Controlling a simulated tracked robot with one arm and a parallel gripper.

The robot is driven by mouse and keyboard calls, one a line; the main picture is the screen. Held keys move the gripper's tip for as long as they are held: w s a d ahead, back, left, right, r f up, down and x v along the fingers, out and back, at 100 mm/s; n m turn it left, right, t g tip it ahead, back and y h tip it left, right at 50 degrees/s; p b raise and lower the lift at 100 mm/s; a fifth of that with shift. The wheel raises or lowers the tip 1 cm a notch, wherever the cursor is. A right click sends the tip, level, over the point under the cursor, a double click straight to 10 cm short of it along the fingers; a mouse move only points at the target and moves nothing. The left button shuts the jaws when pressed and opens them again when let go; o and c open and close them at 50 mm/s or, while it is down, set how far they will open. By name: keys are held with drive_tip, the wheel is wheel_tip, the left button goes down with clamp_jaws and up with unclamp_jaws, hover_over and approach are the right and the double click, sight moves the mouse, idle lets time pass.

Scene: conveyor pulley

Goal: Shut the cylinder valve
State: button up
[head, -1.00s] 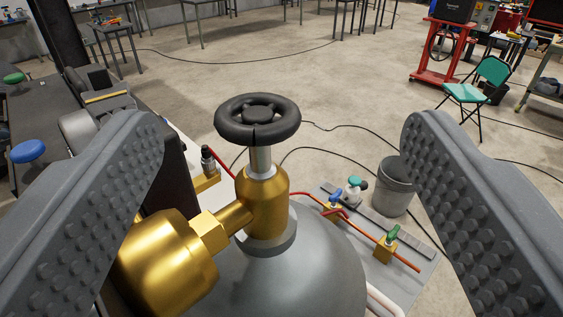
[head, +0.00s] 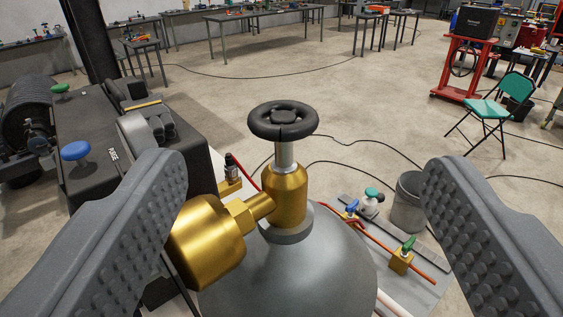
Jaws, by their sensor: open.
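The cylinder valve has a black round handwheel (head: 283,121) on a silver stem above a brass body (head: 285,194). It stands upright on top of a grey cylinder (head: 290,275). A large brass fitting (head: 206,242) sticks out from the valve to the lower left. My gripper (head: 305,172) is open, with one studded finger at the left and one at the right of the picture. The handwheel lies between the fingers in the picture, slightly above their tips, and neither finger touches it. The lower part of the cylinder is out of view.
A black machine with a blue knob (head: 76,151) and a green knob stands at the left. Right of the cylinder, a panel carries small valves (head: 402,256) on red pipes. A grey bucket (head: 408,203) and green chair (head: 495,104) stand beyond. Open floor lies behind.

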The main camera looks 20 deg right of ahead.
drive_tip(key=w+y+b, duration=0.1)
drive_tip(key=w+y, duration=0.1)
drive_tip(key=w, duration=0.2)
drive_tip(key=w+y, duration=0.2)
drive_tip(key=w, duration=0.1)
drive_tip(key=w+a+y+b, duration=0.1)
drive_tip(key=w+y, duration=0.2)
drive_tip(key=w, duration=0.1)
drive_tip(key=shift+w+a+f+n+b, duration=0.1)
drive_tip(key=shift+w+f+n+b, duration=0.05)
drive_tip(key=shift+w+n+b, duration=0.2)
drive_tip(key=w+d+y, duration=0.1)
drive_tip(key=y, duration=0.1)
drive_tip(key=w+d+r+n+y+b, duration=0.1)
drive_tip(key=w+d+y, duration=0.1)
drive_tip(key=w+d+r+n+y+b, duration=0.1)
drive_tip(key=d, duration=0.1)
drive_tip(key=shift+w+d+r+n+y, duration=0.1)
drive_tip(key=shift+w+r+n+y, duration=0.15)
drive_tip(key=shift+w+y, duration=0.15)
drive_tip(key=s+d+n+y+b, duration=0.1)
drive_tip(key=d+n+y, duration=0.2)
drive_tip(key=d, duration=0.1)
drive_tip(key=n+g+y+b, duration=0.2)
drive_tip(key=n+g+y, duration=0.25)
drive_tip(key=n, duration=0.35)
approach(262, 107)
drive_tip(key=x, duration=0.6)
drive_tip(key=f+b+x, duration=0.1)
drive_tip(key=x, duration=0.3)
